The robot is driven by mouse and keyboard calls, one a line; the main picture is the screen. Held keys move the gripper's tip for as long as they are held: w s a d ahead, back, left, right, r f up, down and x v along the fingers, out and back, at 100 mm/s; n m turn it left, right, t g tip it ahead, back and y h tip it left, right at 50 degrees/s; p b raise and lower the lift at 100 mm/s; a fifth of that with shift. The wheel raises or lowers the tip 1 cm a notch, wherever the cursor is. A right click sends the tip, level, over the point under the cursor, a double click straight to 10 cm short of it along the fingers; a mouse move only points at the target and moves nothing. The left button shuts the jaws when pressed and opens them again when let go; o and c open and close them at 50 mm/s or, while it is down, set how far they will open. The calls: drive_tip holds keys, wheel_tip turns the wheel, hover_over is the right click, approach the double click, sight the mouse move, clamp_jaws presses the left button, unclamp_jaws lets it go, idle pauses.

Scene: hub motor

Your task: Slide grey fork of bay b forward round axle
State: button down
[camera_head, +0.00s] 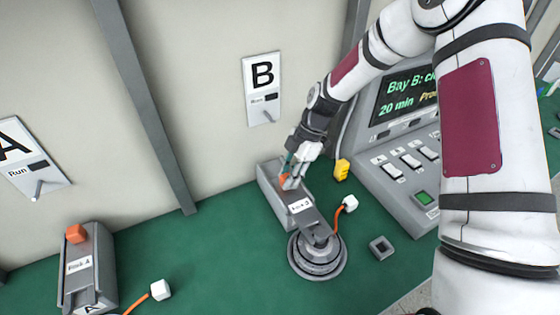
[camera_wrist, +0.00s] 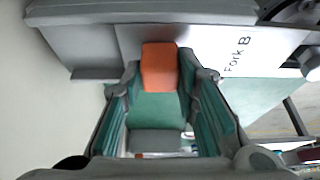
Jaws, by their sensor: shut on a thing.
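The grey fork of bay B (camera_head: 313,221) lies on a grey block (camera_head: 270,203) below the B sign, its front end at the round hub motor (camera_head: 318,256). Whether its prongs go round the axle is too small to tell. Its orange knob (camera_head: 285,181) stands at the rear and is partly hidden by my gripper (camera_head: 292,178). In the wrist view the orange knob (camera_wrist: 159,66) sits between the green-padded fingers of my gripper (camera_wrist: 160,85), which is shut on it. The white label "Fork B" (camera_wrist: 236,57) shows to the right.
A yellow block (camera_head: 341,169) stands behind the hub. An orange cable with a white plug (camera_head: 350,203) rises beside it. A grey square nut (camera_head: 382,247) lies right on the green bench. The control console (camera_head: 405,160) is to the right. Bay A's fork (camera_head: 80,266) is far left.

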drive_tip(key=shift+s+d+p, duration=0.2)
drive_tip(key=shift+s+d, duration=0.05)
drive_tip(key=shift+s, duration=0.3)
drive_tip(key=shift+s+d+p, duration=0.15)
drive_tip(key=shift+s+d, duration=0.05)
drive_tip(key=shift+s, duration=0.35)
drive_tip(key=shift+s+d, duration=0.1)
drive_tip(key=c, duration=1.2)
unclamp_jaws()
drive_tip(key=shift+c, duration=0.2)
drive_tip(key=shift+r, duration=0.2)
drive_tip(key=v, duration=1.1)
drive_tip(key=shift+d+r, duration=0.25)
